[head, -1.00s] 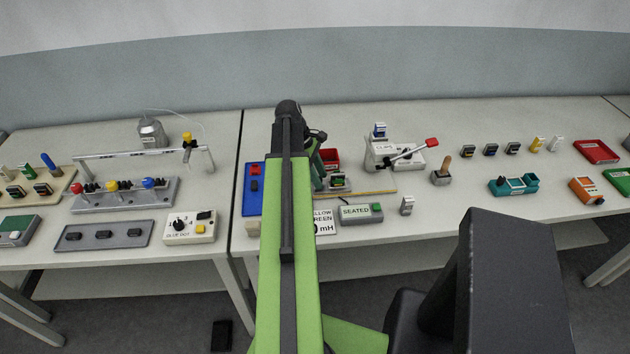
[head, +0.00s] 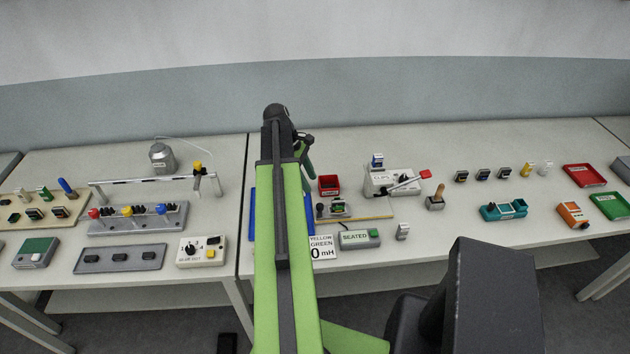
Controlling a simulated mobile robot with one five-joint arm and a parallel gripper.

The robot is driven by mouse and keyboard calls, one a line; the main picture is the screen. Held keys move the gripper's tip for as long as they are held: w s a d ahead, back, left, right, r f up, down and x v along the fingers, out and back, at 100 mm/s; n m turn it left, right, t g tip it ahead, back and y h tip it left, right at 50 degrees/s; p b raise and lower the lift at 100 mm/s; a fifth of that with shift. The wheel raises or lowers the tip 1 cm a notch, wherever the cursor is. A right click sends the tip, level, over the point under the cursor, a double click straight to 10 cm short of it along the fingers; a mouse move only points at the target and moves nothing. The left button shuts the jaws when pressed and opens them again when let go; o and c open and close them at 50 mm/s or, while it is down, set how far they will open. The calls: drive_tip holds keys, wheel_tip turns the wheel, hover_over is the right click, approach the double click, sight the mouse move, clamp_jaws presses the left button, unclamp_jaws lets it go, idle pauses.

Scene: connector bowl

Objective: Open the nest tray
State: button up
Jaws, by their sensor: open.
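A low fixture (head: 340,208) with a small green and dark part on it stands on the right-hand table, just right of my arm. A flat pale plate (head: 376,207) with a yellowish front edge extends right from it. I take this to be the nest tray, but cannot tell for sure how far it is open. My gripper (head: 307,158) shows only in part at the arm's far end, dark green, above and left of the fixture and apart from it. It is open; its fingertips are mostly hidden behind the arm.
A red bin (head: 329,185) stands behind the fixture, and a white box with a red-tipped lever (head: 395,181) to its right. My arm covers much of a blue tray (head: 252,215).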

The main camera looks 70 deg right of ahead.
drive_tip(key=p+v, duration=0.4)
drive_tip(key=v, duration=0.2)
drive_tip(key=shift+w+r, duration=0.1)
drive_tip(key=w+a+f+n+t+h+b, duration=0.1)
drive_tip(key=w+a+f+n+b, duration=0.15)
drive_tip(key=w+a, duration=1)
drive_tip(key=w+a+f+n+h+b, duration=0.1)
drive_tip(key=w+a+f+n+b, duration=0.2)
drive_tip(key=w+a, duration=0.9)
drive_tip(key=w+a+f+m+t+b, duration=0.1)
drive_tip(key=w+a+m, duration=0.1)
drive_tip(key=a, duration=0.9)
drive_tip(key=w+a+f+m+t+y, duration=0.1)
drive_tip(key=w+a+f+m, duration=0.1)
drive_tip(key=a, duration=0.9)
drive_tip(key=w+a+f+m+t+y+b, duration=0.1)
drive_tip(key=w+a+m, duration=0.1)
drive_tip(key=a, duration=0.9)
drive_tip(key=shift+a+f+b, duration=0.2)
drive_tip(key=shift+a+b, duration=0.05)
drive_tip(key=shift+b, duration=0.05)
